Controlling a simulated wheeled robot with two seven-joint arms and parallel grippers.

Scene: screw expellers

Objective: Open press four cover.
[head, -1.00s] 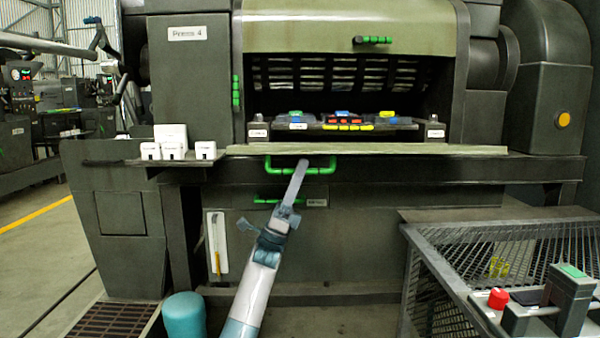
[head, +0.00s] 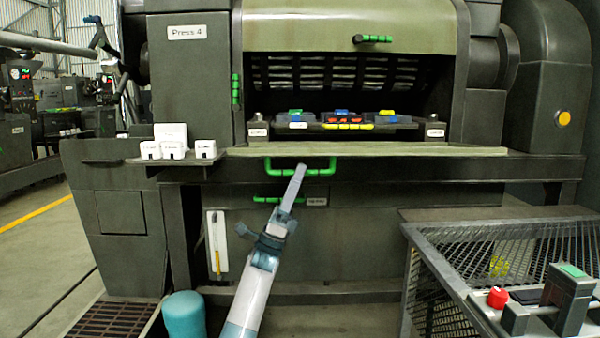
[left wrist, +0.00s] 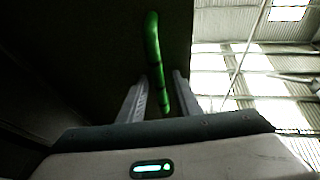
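Press 4 (head: 188,33) stands ahead, with an olive upper cover (head: 345,24) bearing a small green handle (head: 373,39). The space beneath this cover is open to view. An olive ledge (head: 420,151) runs along the front, with a wide green handle (head: 283,173) just below it. Contact cannot be told. My right gripper is not in view.
Small white boxes (head: 172,142) sit on a side shelf at left. A tray of coloured parts (head: 345,120) lies inside the press. A mesh-sided stand (head: 470,255) with a red button (head: 497,298) fills the lower right. Another green handle (head: 280,199) is lower on the press front.

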